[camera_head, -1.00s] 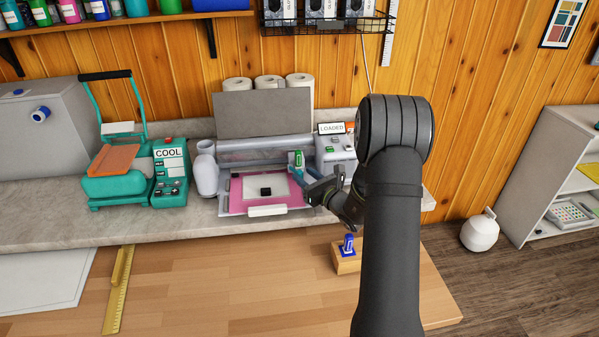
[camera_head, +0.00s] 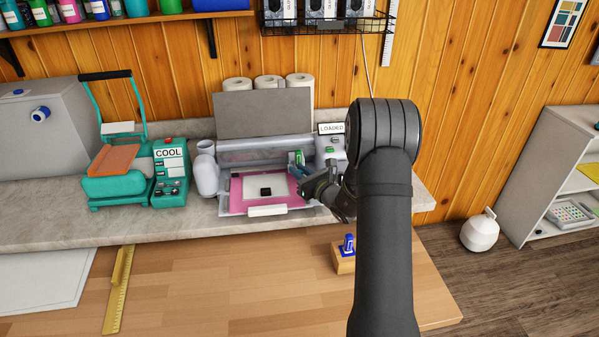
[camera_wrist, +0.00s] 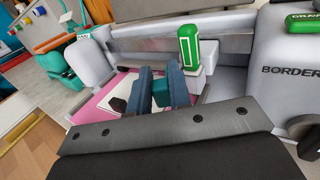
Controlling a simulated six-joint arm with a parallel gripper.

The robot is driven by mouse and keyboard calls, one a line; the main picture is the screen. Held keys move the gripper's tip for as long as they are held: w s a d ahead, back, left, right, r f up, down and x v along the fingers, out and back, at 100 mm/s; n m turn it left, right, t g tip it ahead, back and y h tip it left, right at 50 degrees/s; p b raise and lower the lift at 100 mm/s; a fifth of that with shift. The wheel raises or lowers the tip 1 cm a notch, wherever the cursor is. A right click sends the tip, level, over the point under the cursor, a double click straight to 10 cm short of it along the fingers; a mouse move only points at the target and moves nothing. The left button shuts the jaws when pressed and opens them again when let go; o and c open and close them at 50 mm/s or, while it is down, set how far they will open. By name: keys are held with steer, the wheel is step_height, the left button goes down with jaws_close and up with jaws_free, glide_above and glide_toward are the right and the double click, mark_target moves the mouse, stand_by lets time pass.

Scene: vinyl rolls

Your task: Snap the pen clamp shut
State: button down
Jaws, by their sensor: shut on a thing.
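The green pen (camera_head: 299,157) stands upright at the right side of the cutting machine (camera_head: 265,147); it also shows in the wrist view (camera_wrist: 190,46), in a pale carriage. A teal block (camera_wrist: 163,92), which looks like part of the pen clamp, lies between the blue-grey fingers of my gripper (camera_wrist: 160,88). My gripper is shut on it, in front of the pen and apart from it. In the head view my gripper (camera_head: 309,184) is at the machine's right front, partly covering it. How far the clamp is closed cannot be told.
A pink mat (camera_head: 236,193) with a white sheet lies in the machine. The teal heat press (camera_head: 113,160) is at left.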

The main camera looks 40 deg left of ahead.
steer(key=shift+w+d+n+g, duration=0.1)
steer(key=shift+w+n+g, duration=0.3)
steer(key=shift+n+g, duration=0.55)
steer(key=shift+w+d+n+g, duration=0.1)
steer(key=shift+w+n+g, duration=0.35)
steer(key=shift+g, duration=0.85)
steer(key=shift+w+n+g, duration=0.3)
steer(key=shift+n+g, duration=0.5)
steer(key=shift+g, duration=0.35)
steer(key=c, duration=1.3)
jaws_free()
steer(key=d, duration=0.5)
steer(key=w+d, duration=0.1)
steer(key=d, duration=0.5)
steer(key=w+d, duration=0.1)
steer(key=d, duration=0.5)
steer(key=shift+d, duration=0.15)
